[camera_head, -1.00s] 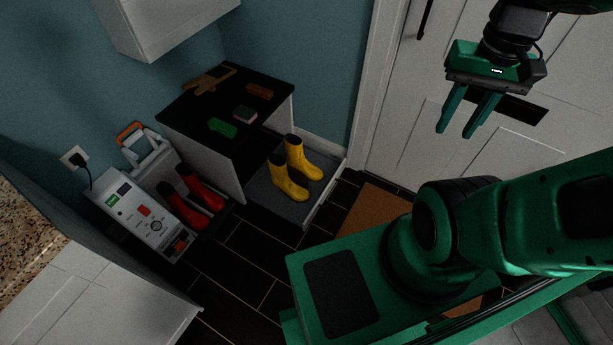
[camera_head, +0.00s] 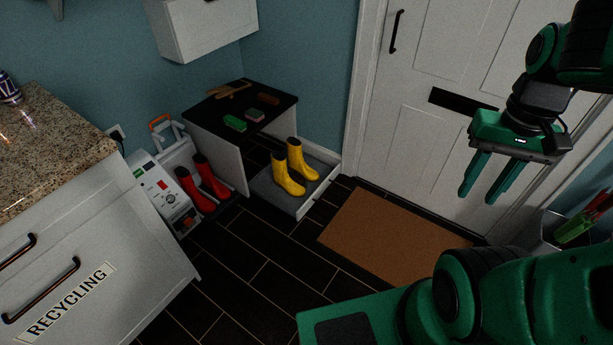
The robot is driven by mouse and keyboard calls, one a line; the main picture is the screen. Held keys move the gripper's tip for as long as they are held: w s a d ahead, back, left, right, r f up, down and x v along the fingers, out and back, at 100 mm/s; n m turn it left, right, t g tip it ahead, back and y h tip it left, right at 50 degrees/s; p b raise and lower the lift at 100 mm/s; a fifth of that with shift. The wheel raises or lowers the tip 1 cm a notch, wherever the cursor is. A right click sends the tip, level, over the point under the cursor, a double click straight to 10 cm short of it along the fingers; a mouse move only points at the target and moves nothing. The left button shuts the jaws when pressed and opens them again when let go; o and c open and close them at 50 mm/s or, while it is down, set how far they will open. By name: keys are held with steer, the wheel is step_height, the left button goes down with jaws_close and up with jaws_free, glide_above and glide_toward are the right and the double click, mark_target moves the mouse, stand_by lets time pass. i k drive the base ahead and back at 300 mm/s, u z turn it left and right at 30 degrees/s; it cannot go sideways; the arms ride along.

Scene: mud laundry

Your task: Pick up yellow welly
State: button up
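A pair of yellow wellies stands upright on a grey tray (camera_head: 272,191) with a pale rim, beside the black-topped bench. The nearer yellow welly (camera_head: 286,176) is left of and in front of the other yellow welly (camera_head: 301,162). My gripper (camera_head: 482,197) hangs at the upper right, in front of the white door, with its two green fingers apart and nothing between them. It is well away from the wellies.
Red wellies (camera_head: 205,180) stand left of the bench (camera_head: 208,110), beside a white machine (camera_head: 158,193). Brushes lie on the bench. A brown doormat (camera_head: 395,237) lies before the door (camera_head: 400,148). A recycling cabinet (camera_head: 100,270) stands left. Dark floor (camera_head: 240,250) between is clear.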

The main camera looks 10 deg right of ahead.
mark_target(297, 163)
steer(key=z, duration=1.35)
steer(key=i, duration=2.4)
steer(key=u, duration=2.4)
